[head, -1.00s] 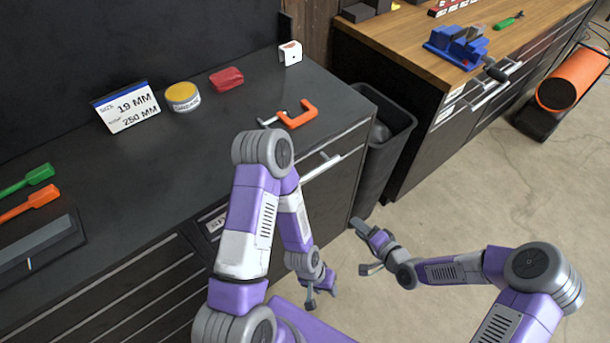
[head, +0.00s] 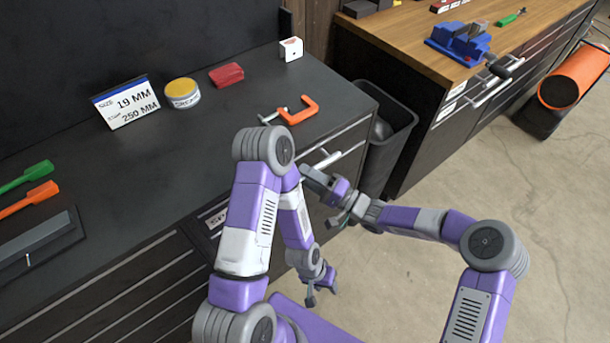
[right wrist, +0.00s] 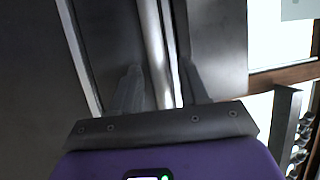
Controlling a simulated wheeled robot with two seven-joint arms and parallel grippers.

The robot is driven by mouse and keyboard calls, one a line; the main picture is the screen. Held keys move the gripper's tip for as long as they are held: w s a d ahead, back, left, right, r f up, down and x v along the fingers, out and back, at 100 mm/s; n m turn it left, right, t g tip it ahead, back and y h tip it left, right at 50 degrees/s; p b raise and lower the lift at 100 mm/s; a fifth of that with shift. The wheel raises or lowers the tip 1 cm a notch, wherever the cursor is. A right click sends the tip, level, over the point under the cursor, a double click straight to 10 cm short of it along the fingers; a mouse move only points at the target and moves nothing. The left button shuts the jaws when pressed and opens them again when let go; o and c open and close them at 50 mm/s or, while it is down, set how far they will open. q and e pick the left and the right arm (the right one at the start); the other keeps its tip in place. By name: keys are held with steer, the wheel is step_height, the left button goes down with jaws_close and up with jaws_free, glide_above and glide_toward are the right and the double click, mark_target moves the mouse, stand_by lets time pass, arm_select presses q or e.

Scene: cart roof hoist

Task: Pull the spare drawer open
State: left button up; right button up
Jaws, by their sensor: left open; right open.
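The spare drawer is in the dark cabinet under the black bench top, its front mostly hidden behind my left arm in the head view. Part of its label (head: 218,217) shows left of that arm. A silver bar handle (head: 322,162) shows on the cabinet front to the right of the arm. My right gripper (head: 328,197) is open close to this handle. In the right wrist view a bright handle bar (right wrist: 156,50) runs between the open fingers of that gripper (right wrist: 162,88); contact cannot be told. My left gripper (head: 320,287) is open and empty, low in front of the cabinet.
An orange clamp (head: 297,112) lies near the bench's front edge above the handle. A black bin (head: 398,125) stands between this cabinet and the wooden-topped bench (head: 400,40).

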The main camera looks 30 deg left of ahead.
steer(key=shift+a+r, duration=0.1)
steer(key=shift+a, duration=0.35)
steer(key=shift+c, duration=0.3)
jaws_close()
steer(key=shift+d, duration=0.1)
